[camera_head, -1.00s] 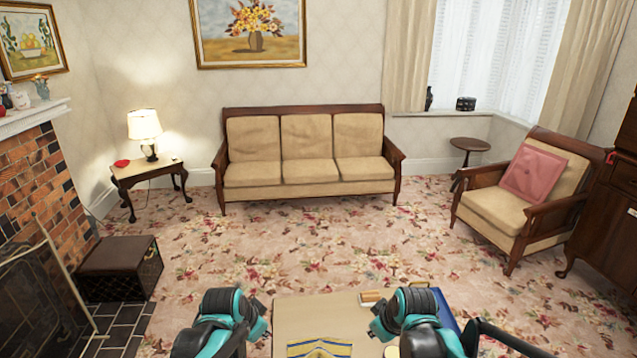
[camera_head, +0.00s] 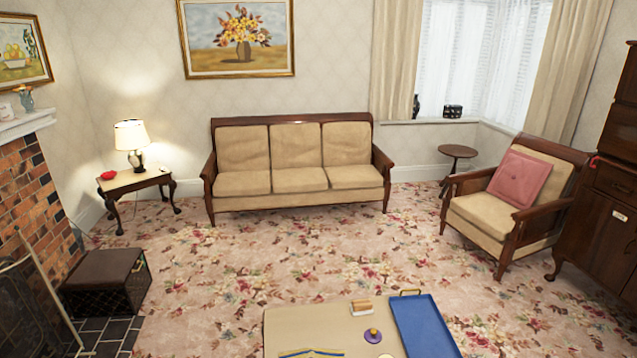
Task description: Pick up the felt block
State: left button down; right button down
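A small block (camera_head: 361,307) with orange-brown and pale parts lies near the far edge of the beige table (camera_head: 297,325), just left of the blue tray. It looks like the felt block, but it is too small to be sure. Nothing touches it from above. Neither of my grippers shows in the head view.
A blue tray (camera_head: 422,325) with a gold-coloured handle lies at the table's right. A purple round object (camera_head: 373,336) with a yellowish top sits nearer than the block. A yellow and blue striped item (camera_head: 312,353) is cut off at the bottom.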

aim_at(361, 307)
jog(key=u, duration=1.35)
jog(key=i+j+u, duration=0.45)
jog(key=i+u, duration=0.25)
jog(key=i, duration=0.2)
jog(key=i+l+z, duration=0.25)
jog(key=i+z, duration=0.15)
jog(key=i, duration=0.15)
jog(key=i+l+z, duration=0.15)
jog(key=i+z, duration=0.25)
jog(key=i, duration=0.15)
jog(key=i+j+z, duration=0.1)
jog(key=i+z, duration=0.3)
jog(key=i+j+z, duration=0.25)
jog(key=i+z, duration=0.15)
jog(key=i, duration=0.25)
jog(key=i+l+z, duration=0.2)
jog(key=i+z, duration=0.25)
jog(key=i+l+z, duration=0.15)
jog(key=z, duration=0.3)
jog(key=i+j+z, duration=0.1)
jog(key=i+z, duration=0.35)
jog(key=i+j+z, duration=0.15)
jog(key=i+z, duration=0.3)
jog(key=i+j+z, duration=0.2)
jog(key=z, duration=0.25)
jog(key=i+j+z, duration=0.15)
jog(key=z, duration=0.25)
